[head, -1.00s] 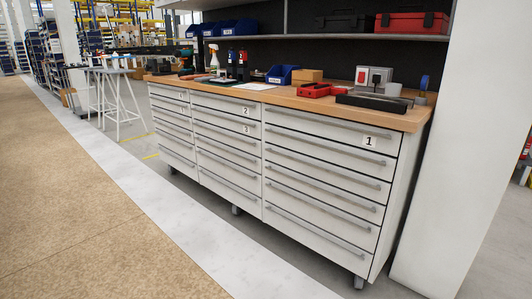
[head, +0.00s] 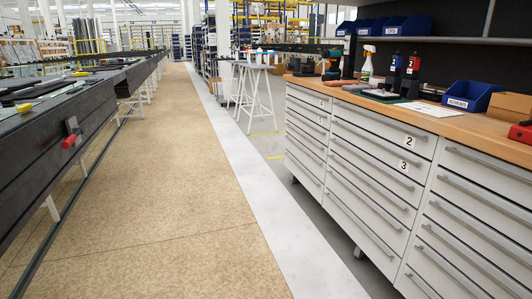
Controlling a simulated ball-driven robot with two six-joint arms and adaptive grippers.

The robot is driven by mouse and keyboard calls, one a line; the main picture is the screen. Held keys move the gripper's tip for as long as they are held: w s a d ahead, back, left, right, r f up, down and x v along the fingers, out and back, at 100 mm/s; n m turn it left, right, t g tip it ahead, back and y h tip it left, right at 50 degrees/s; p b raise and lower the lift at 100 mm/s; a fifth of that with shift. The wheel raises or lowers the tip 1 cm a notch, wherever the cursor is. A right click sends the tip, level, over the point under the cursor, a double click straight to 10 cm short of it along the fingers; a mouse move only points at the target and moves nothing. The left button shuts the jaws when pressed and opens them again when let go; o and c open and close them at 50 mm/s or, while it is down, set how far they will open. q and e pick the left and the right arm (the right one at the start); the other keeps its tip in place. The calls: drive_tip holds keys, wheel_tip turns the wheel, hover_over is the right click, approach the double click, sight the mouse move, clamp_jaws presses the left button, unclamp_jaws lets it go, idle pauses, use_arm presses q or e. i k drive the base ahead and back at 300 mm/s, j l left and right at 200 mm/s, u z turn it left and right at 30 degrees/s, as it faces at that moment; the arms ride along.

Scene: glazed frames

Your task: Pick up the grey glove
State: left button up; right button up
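I cannot make out a grey glove in the head view. On the wooden worktop (head: 449,118) at the right stand a white spray bottle (head: 367,64), two dark bottles with red and blue parts, a blue bin (head: 470,97) and a cardboard box (head: 509,106). Small dark items lie around the bottles, too small to identify. Dark items also lie on the long black table (head: 97,88) at the left; I cannot tell what they are. Neither of my grippers is in view.
A white drawer cabinet (head: 372,164) carries the worktop and fills the right side. The long black table borders the left. A wide tan floor aisle (head: 160,180) between them is clear. A white trestle stand (head: 255,88) stands beyond the cabinet.

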sight(354, 88)
drive_tip(key=i+u, duration=0.2)
drive_tip(key=i, duration=0.9)
drive_tip(key=i+l+z, duration=0.15)
drive_tip(key=i+z, duration=0.3)
drive_tip(key=i+j+z, duration=0.1)
drive_tip(key=i+z, duration=0.4)
drive_tip(key=i, duration=0.15)
drive_tip(key=i+j+z, duration=0.3)
drive_tip(key=i+z, duration=0.15)
drive_tip(key=i, duration=0.1)
